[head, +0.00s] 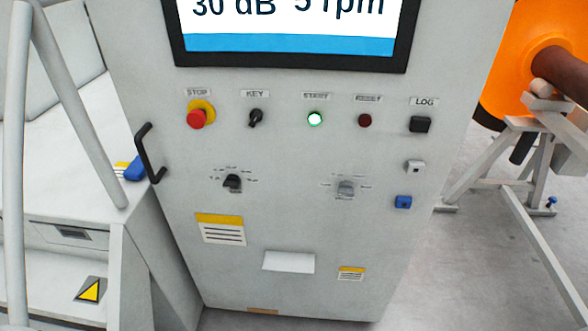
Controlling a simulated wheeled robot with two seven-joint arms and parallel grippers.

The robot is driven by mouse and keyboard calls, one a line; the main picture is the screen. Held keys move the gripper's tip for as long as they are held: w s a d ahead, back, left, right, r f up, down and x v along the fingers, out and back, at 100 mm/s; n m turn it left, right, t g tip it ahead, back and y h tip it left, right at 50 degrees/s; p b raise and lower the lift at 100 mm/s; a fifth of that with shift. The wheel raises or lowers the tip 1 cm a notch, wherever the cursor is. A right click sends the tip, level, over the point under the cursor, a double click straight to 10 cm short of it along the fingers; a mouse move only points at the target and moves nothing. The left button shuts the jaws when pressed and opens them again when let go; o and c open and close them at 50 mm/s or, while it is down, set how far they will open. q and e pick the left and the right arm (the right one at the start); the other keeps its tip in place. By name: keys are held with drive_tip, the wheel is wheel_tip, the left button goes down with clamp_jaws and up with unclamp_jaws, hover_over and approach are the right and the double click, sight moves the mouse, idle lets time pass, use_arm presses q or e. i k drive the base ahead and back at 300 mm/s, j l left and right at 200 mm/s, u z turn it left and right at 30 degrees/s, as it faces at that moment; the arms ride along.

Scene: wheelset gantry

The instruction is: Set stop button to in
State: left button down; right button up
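The stop button (196,118) is a red mushroom head on a yellow collar, under a STOP label at the upper left of the grey control cabinet's front (290,225). It stands out from the collar; I cannot tell from this view whether it is pressed in. Neither of my grippers shows in the head view, and nothing covers the button.
Right of it are a key switch (256,117), a lit green start button (315,118), a dark red button (365,120) and a black LOG button (420,124). Two rotary knobs sit below. A black handle (150,153) projects at the cabinet's left edge. A screen (290,45) is above.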

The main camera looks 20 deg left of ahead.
sight(196, 119)
drive_tip(key=u, duration=1.25)
